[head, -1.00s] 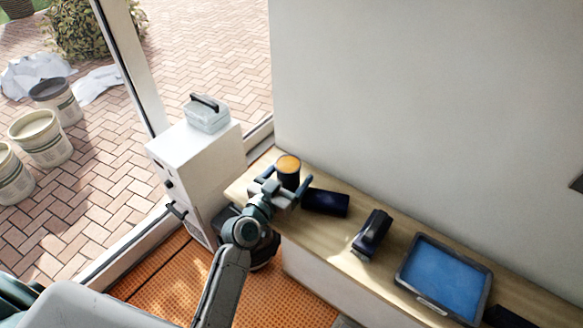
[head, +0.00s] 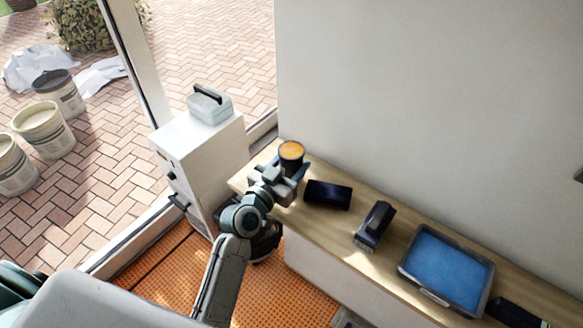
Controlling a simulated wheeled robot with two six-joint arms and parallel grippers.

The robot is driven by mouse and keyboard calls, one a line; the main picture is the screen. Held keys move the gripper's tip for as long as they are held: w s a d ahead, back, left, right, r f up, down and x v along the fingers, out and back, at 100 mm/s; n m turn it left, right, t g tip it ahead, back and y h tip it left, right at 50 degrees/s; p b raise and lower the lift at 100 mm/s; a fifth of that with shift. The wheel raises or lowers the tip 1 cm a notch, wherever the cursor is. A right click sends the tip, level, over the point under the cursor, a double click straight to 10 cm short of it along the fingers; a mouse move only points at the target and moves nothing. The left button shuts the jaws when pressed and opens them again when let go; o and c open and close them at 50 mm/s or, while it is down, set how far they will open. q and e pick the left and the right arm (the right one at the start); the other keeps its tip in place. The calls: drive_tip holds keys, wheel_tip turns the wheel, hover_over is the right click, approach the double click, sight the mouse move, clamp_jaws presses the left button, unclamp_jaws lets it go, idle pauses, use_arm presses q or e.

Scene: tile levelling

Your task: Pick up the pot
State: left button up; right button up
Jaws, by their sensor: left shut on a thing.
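The pot (head: 291,152) is a small dark cylinder with an orange top. It stands at the far left end of the wooden counter (head: 330,232), close to the wall. My left gripper (head: 287,173) is at the pot, with its fingers around the pot's sides and shut on it. The gripper hides the lower part of the pot, so I cannot tell whether its base touches the counter. My right gripper is not in view.
On the counter, a dark box (head: 328,195) lies just right of the pot. Beyond it are a dark handled tool (head: 375,226) and a blue tray (head: 449,263). A white cabinet (head: 205,150) with a clear handled case (head: 209,105) stands left of the counter.

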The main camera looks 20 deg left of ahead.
sight(291, 150)
use_arm(q)
wheel_tip(291, 150, up, 6)
drive_tip(key=shift+f+b, duration=0.1)
drive_tip(key=shift+b, duration=0.3)
drive_tip(key=a+v, duration=0.1)
drive_tip(key=v, duration=1.8)
drive_tip(key=shift+a, duration=0.25)
